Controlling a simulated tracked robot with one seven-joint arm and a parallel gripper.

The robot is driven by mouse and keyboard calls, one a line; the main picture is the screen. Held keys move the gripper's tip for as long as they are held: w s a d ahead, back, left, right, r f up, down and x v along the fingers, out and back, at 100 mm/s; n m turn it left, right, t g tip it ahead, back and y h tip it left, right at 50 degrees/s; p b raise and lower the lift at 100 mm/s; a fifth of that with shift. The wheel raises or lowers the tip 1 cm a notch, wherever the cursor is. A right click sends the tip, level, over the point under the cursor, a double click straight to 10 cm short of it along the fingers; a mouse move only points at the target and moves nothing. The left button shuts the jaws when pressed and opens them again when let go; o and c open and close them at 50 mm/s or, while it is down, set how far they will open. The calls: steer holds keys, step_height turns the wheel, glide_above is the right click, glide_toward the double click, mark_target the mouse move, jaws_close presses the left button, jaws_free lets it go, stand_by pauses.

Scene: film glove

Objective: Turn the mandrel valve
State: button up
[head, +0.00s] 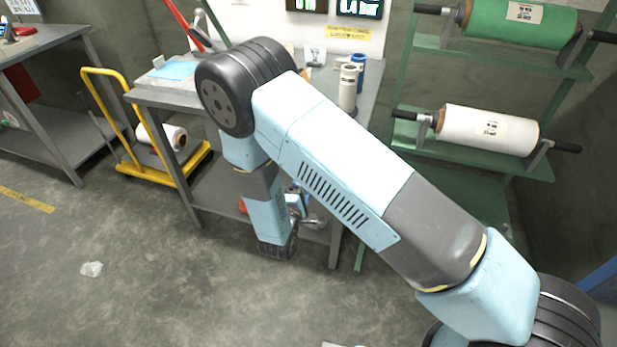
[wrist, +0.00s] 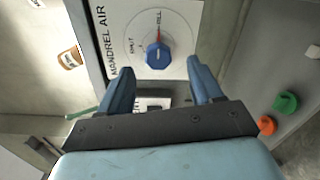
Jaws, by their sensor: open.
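The mandrel valve is a blue knob (wrist: 158,55) on a white plate marked "MANDREL AIR", "SHUT" and "FILL" in the wrist view. A red line runs up from the knob at the "FILL" word. My gripper (wrist: 160,65) is open and empty, with one blue finger to the left of and below the knob and the other to its right. The knob shows between and beyond the fingertips, and I see no contact. In the head view my arm reaches down by the grey bench (head: 210,185), and I cannot make out the valve there.
In the wrist view a green knob (wrist: 286,102) and an orange knob (wrist: 266,125) are at the right. In the head view a green rack (head: 475,125) holds film rolls at the right, and a yellow cart (head: 125,125) stands left of the bench. The floor at front left is mostly clear.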

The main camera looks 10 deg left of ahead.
steer(key=s, duration=0.7)
steer(key=shift+s+a, duration=0.2)
steer(key=shift+a, duration=0.05)
steer(key=w+d+r+m+g+h, duration=0.4)
steer(key=d+r+m+h, duration=0.1)
steer(key=d+r, duration=0.45)
steer(key=w+d+r+m+g+h, duration=0.4)
steer(key=d+r+h, duration=0.1)
steer(key=d+r, duration=0.45)
steer(key=s+d+r+m+g+y, duration=0.1)
steer(key=s+d+r+m+g, duration=0.15)
steer(key=d+r+g, duration=0.35)
steer(key=s+d+r+m+g, duration=0.1)
steer(key=s+d+r+m, duration=0.2)
steer(key=d, duration=0.4)
steer(key=s+d+r+m+t+y, duration=0.1)
steer(key=s+d+r+m+y, duration=0.1)
steer(key=s+d+r+y, duration=0.2)
steer(key=s+d+r+m+t+y, duration=0.1)
steer(key=s+d+r+m+y, duration=0.2)
steer(key=s+r+y, duration=0.3)
steer(key=shift+s+d+r+t+y, duration=0.3)
steer(key=shift+s+d+r, duration=0.6)
steer(key=shift+s+r, duration=1.65)
steer(key=shift+w+r, duration=0.2)
